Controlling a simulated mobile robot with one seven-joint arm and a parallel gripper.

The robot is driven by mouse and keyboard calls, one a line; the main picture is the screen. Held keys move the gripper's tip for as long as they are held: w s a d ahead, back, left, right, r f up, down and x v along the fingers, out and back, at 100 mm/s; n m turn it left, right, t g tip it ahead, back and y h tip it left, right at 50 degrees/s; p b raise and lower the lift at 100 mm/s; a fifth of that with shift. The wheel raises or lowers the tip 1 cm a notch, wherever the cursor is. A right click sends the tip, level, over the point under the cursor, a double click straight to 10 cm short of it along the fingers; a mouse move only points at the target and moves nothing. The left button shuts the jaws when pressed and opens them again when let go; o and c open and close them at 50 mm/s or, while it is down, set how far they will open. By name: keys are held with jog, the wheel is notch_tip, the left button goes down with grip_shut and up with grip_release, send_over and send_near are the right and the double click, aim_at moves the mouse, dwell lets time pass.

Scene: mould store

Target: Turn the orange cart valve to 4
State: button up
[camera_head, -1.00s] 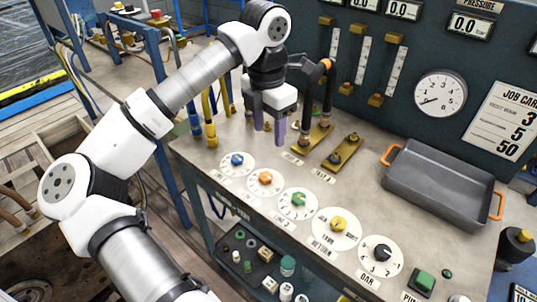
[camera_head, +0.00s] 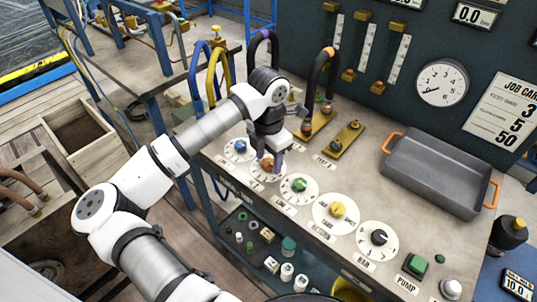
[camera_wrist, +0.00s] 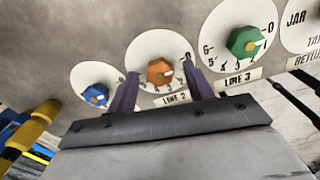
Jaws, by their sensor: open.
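The orange valve knob (camera_wrist: 160,72) sits on a round white dial (camera_wrist: 148,48) labelled LINE 2 on the cart top. A pale mark on the knob points to the right; its exact number cannot be read. In the head view the orange knob (camera_head: 268,164) is partly hidden by my gripper (camera_head: 270,160). In the wrist view my gripper (camera_wrist: 161,70) is open, one finger on each side of the knob. I cannot tell whether the fingers touch it.
A blue knob (camera_wrist: 95,94) is on the left and a green knob (camera_wrist: 244,41) on the right, each on its own dial. Further right are a yellow knob (camera_head: 337,209) and a black knob (camera_head: 379,237). Hoses (camera_head: 322,72) and a grey tray (camera_head: 436,178) stand behind.

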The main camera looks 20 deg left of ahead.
jog(key=shift+f, duration=0.1)
jog(key=c, duration=1)
jog(key=shift+o, duration=0.2)
jog(key=shift+f+b, duration=0.15)
jog(key=shift+b, duration=0.3)
